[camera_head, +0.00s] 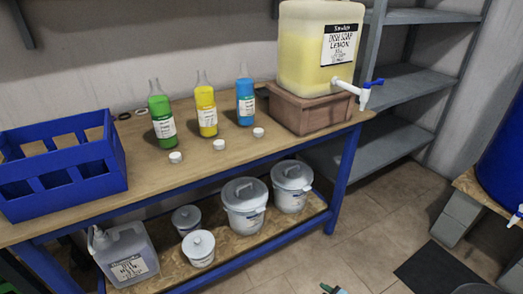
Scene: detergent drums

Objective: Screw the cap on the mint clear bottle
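Three clear bottles with coloured liquid stand upright on the wooden bench: a green bottle (161,117), a yellow bottle (206,112) and a blue bottle (245,102). Their open necks show no caps. The label print is too small to read, so I cannot tell by name which is mint; the green one may be. Three white caps lie on the bench in front of them: one before the green bottle (175,157), one before the yellow (219,144) and one before the blue (258,132). Neither of my grippers shows in the head view.
A blue crate (64,184) with compartments stands on the bench's left end. A lemon dish soap tank (304,50) with a tap sits on a brown block (308,112) at the right. Several lidded buckets and a jug (126,255) stand on the lower shelf. Metal shelving (400,82) rises behind.

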